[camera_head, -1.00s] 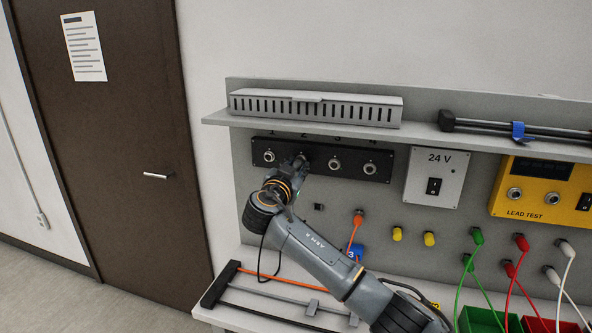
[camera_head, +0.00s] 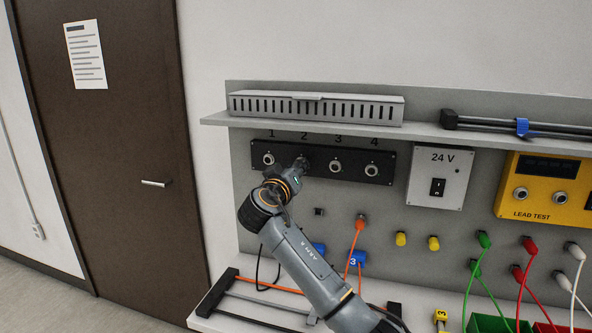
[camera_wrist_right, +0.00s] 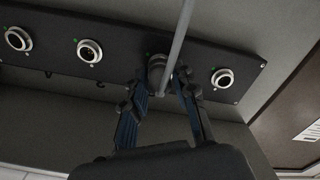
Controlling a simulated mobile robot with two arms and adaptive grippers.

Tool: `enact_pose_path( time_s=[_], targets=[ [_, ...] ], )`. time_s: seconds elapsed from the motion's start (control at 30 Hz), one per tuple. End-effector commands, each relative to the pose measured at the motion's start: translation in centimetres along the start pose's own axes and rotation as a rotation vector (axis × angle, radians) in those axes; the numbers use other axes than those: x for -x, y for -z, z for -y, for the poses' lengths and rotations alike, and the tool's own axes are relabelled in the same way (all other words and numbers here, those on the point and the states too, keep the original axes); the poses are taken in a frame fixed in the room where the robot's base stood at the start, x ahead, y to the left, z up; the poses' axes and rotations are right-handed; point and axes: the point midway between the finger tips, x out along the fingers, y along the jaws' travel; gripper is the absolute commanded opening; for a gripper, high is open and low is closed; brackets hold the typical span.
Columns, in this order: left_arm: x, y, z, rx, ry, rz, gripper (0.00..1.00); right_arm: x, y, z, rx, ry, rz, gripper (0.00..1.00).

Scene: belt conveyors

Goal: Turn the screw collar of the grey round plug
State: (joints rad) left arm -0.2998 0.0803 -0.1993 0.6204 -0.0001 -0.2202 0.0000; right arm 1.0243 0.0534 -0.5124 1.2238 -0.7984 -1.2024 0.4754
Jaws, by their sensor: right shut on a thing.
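The grey round plug (camera_wrist_right: 158,66) sits at the second socket of the black panel (camera_head: 262,146), seen in the right wrist view with a grey cable running across it. My right gripper (camera_wrist_right: 166,84) is shut on the plug, one finger on each side. In the head view my right gripper (camera_head: 300,165) is at the socket under the label 2 and mostly hides the plug. The collar's turn position cannot be made out. My left gripper is not in view.
Open sockets 1 (camera_head: 268,159), 3 (camera_head: 335,167) and 4 (camera_head: 371,170) flank the plug. A shelf (camera_head: 215,119) with a slotted grey cover (camera_head: 315,107) overhangs the panel. Orange leads (camera_head: 355,242) hang right of my arm. A 24 V box (camera_head: 437,176) stands farther right.

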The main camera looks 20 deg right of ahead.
Motion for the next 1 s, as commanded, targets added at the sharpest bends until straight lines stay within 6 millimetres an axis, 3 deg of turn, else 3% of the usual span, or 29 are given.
enact_pose_path(
  time_s=[1.0],
  targets=[
    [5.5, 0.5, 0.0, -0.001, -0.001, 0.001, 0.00, 0.0, 0.1, 0.0, 0.959, -0.005, 0.001, 0.00]
  ],
)
